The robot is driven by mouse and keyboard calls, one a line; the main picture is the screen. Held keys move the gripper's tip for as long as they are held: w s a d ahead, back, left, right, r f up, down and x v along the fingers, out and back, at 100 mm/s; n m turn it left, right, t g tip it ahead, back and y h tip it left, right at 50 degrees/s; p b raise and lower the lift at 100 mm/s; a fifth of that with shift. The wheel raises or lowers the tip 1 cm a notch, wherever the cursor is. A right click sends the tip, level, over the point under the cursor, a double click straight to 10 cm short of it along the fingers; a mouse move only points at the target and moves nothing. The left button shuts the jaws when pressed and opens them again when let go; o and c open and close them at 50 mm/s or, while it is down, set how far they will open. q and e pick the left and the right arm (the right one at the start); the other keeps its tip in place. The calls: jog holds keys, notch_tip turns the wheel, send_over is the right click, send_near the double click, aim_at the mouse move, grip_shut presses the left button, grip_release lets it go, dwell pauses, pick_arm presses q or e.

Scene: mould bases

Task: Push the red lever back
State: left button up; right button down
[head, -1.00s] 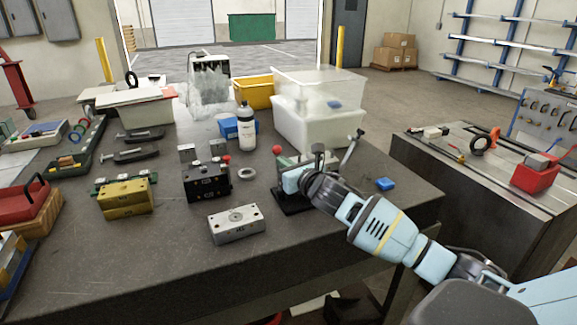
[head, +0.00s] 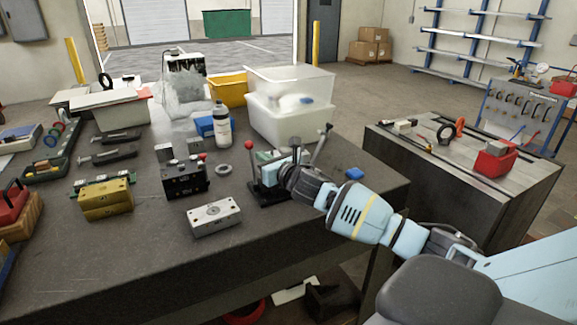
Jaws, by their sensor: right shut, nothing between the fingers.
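A red-knobbed lever (head: 250,147) stands upright on a dark fixture (head: 266,198) near the right end of the workbench. My right gripper (head: 266,174) is low over this fixture, just right of and below the red knob in the picture. It is shut with nothing held. Its fingertips are small and partly lost against the fixture, so I cannot tell whether they touch the lever. Dark-knobbed levers (head: 323,140) stand behind my right wrist. Another red knob (head: 203,157) sits on a black block (head: 185,182) to the left. My left gripper is out of view.
A steel block (head: 213,218) and a ring (head: 223,169) lie left of the fixture. A white bottle (head: 221,125) and clear bins (head: 290,120) stand behind it.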

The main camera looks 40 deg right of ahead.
jog(key=s+r, duration=0.2)
jog(key=s, duration=0.8)
jog(key=shift+a+r, duration=0.15)
jog(key=shift+r, duration=0.2)
jog(key=shift+s, duration=0.1)
